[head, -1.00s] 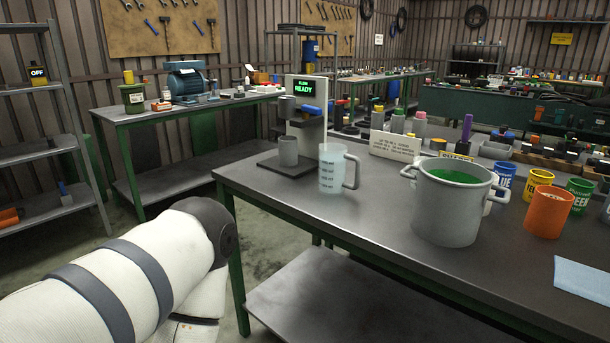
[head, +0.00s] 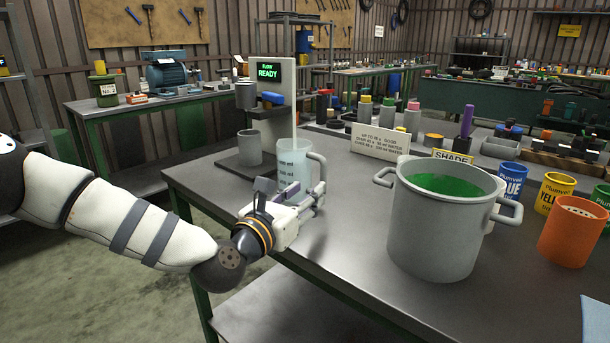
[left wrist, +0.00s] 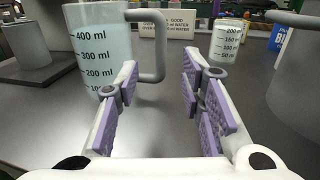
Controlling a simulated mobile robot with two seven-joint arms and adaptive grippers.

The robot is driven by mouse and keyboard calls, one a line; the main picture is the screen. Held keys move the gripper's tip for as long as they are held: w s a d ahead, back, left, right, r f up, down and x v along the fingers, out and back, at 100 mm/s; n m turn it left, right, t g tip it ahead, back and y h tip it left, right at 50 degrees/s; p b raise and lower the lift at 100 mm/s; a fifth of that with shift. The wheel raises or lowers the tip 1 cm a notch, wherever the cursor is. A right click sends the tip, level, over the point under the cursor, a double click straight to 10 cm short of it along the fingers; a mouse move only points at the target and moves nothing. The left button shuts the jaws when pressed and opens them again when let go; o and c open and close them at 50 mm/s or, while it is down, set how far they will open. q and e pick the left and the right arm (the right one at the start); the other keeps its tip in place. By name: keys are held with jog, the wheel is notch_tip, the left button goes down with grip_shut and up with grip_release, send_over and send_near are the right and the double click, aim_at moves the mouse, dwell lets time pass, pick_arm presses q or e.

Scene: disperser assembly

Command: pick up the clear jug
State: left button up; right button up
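The clear jug (head: 291,168) stands upright on the dark table, with its handle to the right. It also shows in the left wrist view (left wrist: 92,48), with printed ml marks and its handle (left wrist: 158,45) on the side towards the picture's middle. My left gripper (head: 312,196) is at the near right side of the jug, low over the table. In the left wrist view, its two purple-padded fingers (left wrist: 160,100) stand apart with nothing between the pads. The handle is beyond the fingertips, near the left finger; I cannot tell if they touch. My right gripper is not seen.
A large grey pot (head: 436,225) of green liquid stands right of my left gripper. A grey cup (head: 250,146) sits on the dispenser (head: 278,105) behind the jug. A small marked beaker (left wrist: 226,42) stands farther back. An orange cup (head: 574,236) stands at right.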

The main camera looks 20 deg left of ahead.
aim_at(323, 180)
pick_arm(q)
jog(key=w, duration=0.2)
jog(key=w+d, duration=0.1)
jog(key=w, duration=0.5)
jog(key=shift+w+d+f, duration=0.1)
jog(key=shift+d+f, duration=0.1)
jog(key=shift+f, duration=0.1)
jog(key=shift+r, duration=0.15)
grip_shut()
